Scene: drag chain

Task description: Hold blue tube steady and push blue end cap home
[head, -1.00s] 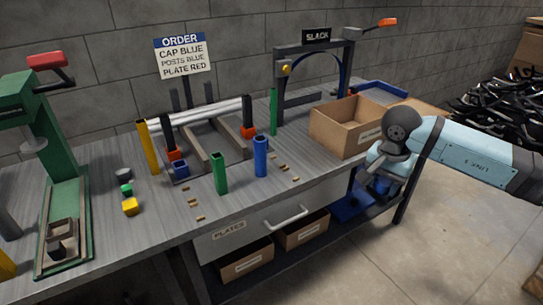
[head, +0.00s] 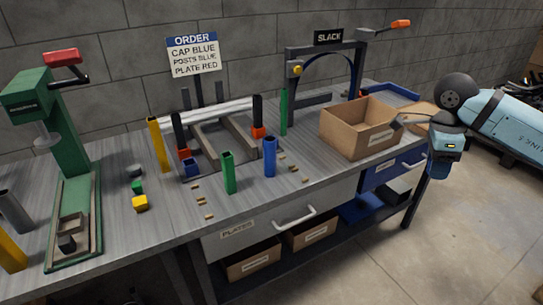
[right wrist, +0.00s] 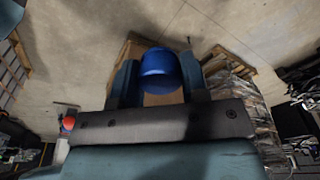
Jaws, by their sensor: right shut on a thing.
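The blue tube (head: 270,157) stands upright on the bench, right of a green tube, with its open end up. My right gripper (head: 440,168) hangs off the bench's right end, beyond the cardboard box and well apart from the blue tube. In the right wrist view, its two fingers (right wrist: 160,82) are shut on a rounded blue piece, which looks like the blue end cap (right wrist: 160,66). The head view does not show this piece clearly. A small blue hollow block (head: 192,168) sits at the front of the grey frame. My left gripper is not in view.
A green press (head: 62,150) stands at the left. Grey, green and yellow caps (head: 139,203) lie near it. A green tube (head: 229,173) and a cardboard box (head: 350,130) flank the blue tube. The SLACK gantry (head: 290,70) stands behind. Open floor lies at the right.

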